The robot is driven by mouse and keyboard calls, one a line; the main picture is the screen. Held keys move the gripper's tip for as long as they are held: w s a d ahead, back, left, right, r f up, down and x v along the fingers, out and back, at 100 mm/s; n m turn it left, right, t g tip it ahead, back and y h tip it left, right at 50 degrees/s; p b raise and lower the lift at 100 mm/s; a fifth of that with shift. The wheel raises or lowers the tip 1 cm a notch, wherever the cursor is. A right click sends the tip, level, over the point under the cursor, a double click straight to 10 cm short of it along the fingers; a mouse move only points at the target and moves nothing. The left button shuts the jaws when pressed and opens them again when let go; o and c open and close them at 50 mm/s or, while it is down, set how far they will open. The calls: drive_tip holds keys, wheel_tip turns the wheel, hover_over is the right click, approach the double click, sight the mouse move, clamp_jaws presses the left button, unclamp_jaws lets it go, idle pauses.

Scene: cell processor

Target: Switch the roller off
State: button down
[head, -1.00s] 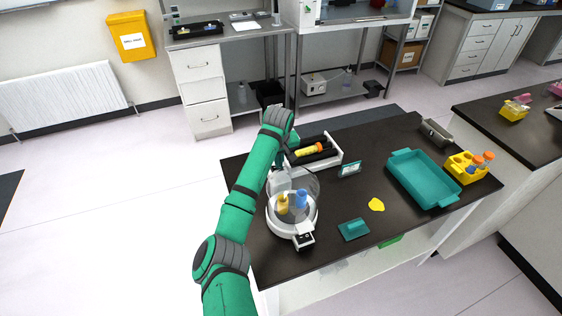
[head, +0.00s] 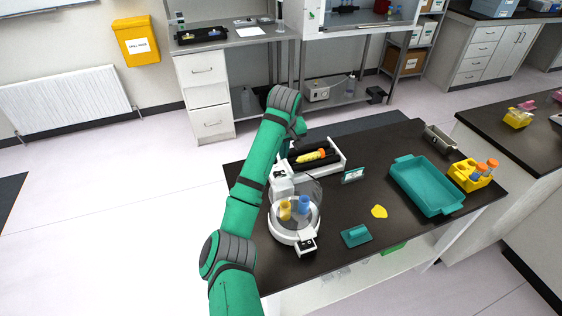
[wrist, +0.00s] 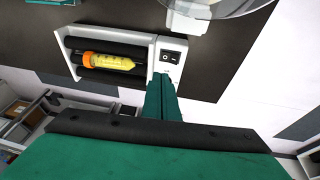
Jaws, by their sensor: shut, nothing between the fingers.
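The roller (wrist: 152,60) is a white frame with black rollers, and a yellow tube with an orange cap lies on it. It also shows in the head view (head: 340,158), behind the round white machine. Its black rocker switch (wrist: 171,57) is on the white end panel in the wrist view. My teal gripper (wrist: 161,84) is shut and empty, with its fingertips just below the switch in the picture. Whether they touch the panel I cannot tell. In the head view my arm hides most of the gripper and the roller's left end.
The round white machine (head: 296,236) with a clear lid stands close in front of the roller. A small sign (head: 353,175), a teal tray (head: 427,205), a teal block (head: 356,235) and a yellow tube rack (head: 468,176) stand to the right on the dark bench.

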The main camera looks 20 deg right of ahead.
drive_tip(key=r, duration=0.1)
drive_tip(key=s+r, duration=0.1)
drive_tip(key=r, duration=0.1)
drive_tip(key=d+r, duration=0.1)
drive_tip(key=r, duration=0.1)
drive_tip(key=shift+s+r, duration=0.1)
drive_tip(key=shift+s, duration=0.25)
drive_tip(key=shift+w+a, duration=0.1)
drive_tip(key=shift+w, duration=0.05)
